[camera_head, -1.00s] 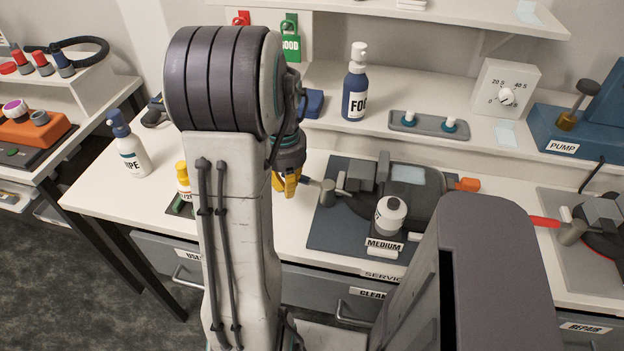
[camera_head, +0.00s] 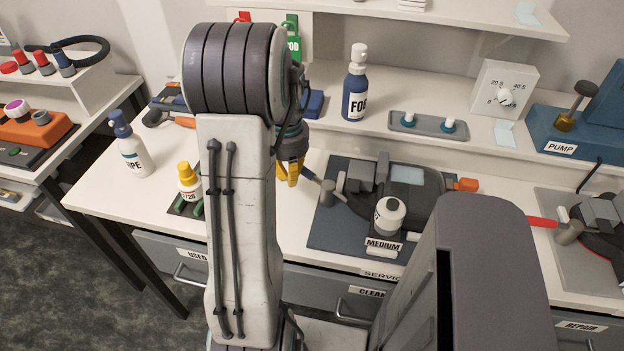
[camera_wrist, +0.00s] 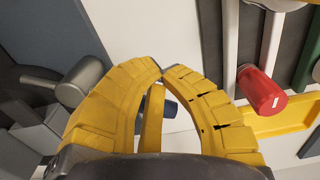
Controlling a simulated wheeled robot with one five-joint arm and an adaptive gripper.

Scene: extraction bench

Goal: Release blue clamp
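My gripper (camera_head: 289,178) has yellow fingers and hangs at the left edge of the dark mat. In the wrist view its fingertips (camera_wrist: 163,72) come together and the fingers bow into a loop. The grey knob is left of my fingers there (camera_wrist: 83,81).
A yellow-capped bottle (camera_head: 189,182) and a spray bottle (camera_head: 128,150) stand to the left. A blue FOG bottle (camera_head: 356,88) stands behind. In the wrist view a red cylinder (camera_wrist: 262,91) is close on the right.

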